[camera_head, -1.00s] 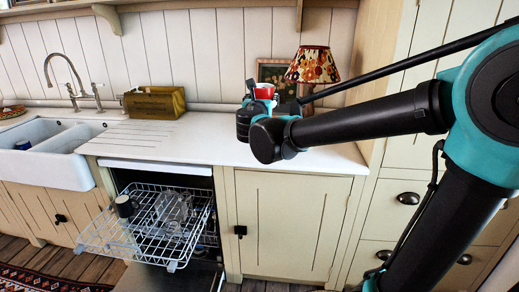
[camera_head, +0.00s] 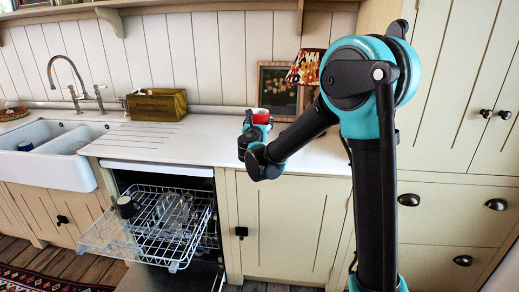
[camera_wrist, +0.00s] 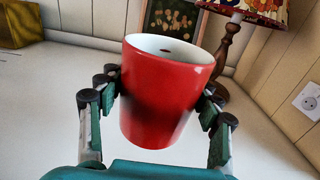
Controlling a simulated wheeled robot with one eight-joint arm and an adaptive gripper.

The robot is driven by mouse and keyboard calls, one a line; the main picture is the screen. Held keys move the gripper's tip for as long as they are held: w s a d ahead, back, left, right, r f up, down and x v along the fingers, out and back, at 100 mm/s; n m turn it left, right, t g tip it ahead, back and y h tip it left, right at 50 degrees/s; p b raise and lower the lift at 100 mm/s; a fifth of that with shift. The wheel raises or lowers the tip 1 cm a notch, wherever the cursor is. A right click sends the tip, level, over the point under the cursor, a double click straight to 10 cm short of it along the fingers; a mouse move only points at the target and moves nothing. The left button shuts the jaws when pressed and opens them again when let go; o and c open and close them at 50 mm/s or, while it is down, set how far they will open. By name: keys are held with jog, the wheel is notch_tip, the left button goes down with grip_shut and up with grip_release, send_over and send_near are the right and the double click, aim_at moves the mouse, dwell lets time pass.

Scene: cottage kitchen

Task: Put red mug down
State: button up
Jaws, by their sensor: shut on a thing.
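The red mug (camera_wrist: 165,95) has a white inside and sits upright, slightly tilted in the wrist view, between the two fingers of my gripper (camera_wrist: 160,100). The fingers press on it from both sides. In the head view the mug (camera_head: 261,116) shows at the end of my arm, over the white countertop (camera_head: 210,142). My gripper (camera_head: 252,122) is mostly hidden there behind my wrist. I cannot tell whether the mug's base touches the counter.
A lamp with a patterned shade (camera_head: 305,68) and a framed picture (camera_head: 278,88) stand behind the mug. A gold box (camera_head: 156,104) is further left, by the white sink (camera_head: 45,155). An open dishwasher rack (camera_head: 150,228) is below. The counter left of the mug is clear.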

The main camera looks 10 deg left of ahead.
notch_tip(320, 180, down, 12)
jog(key=shift+r, duration=0.2)
dwell(0.4)
jog(key=o, duration=1.6)
jog(key=shift+f, duration=0.1)
jog(key=shift+c, duration=0.2)
